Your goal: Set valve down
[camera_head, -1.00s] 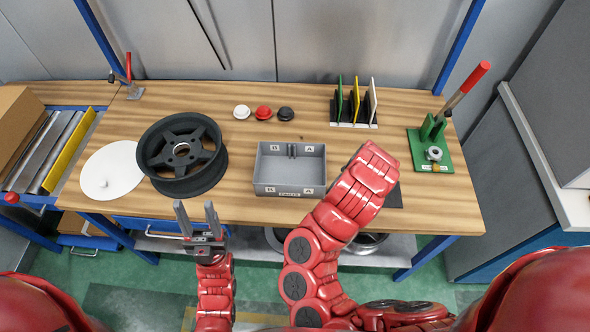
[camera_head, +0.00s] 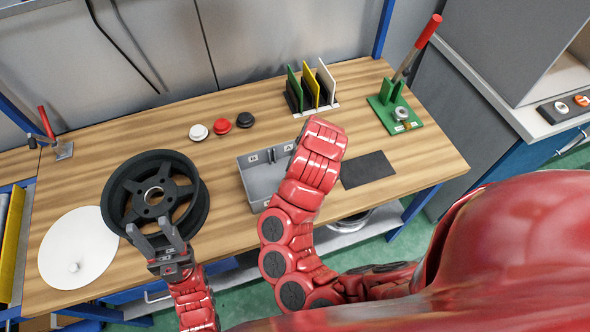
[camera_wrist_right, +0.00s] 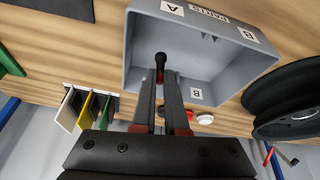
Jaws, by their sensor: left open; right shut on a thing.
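The valve (camera_wrist_right: 160,62), a small dark stem with a round black head, is held between the fingertips of my right gripper (camera_wrist_right: 162,82) in the right wrist view. It is over the inside of the grey parts bin (camera_wrist_right: 142,50), which has A and B labels; whether it touches the bin I cannot tell. In the head view the bin (camera_head: 252,172) is partly covered by my right arm, and the right gripper and valve are hidden. My left gripper (camera_head: 155,232) is open and empty at the front edge of the black wheel rim (camera_head: 193,207).
A white disc (camera_head: 80,248) lies left of the rim. White, red and black caps (camera_head: 222,127) lie behind the bin. A rack with coloured panels (camera_head: 311,88) and a green lever press (camera_head: 396,110) stand at the back right. A dark mat (camera_head: 367,170) lies right of the bin.

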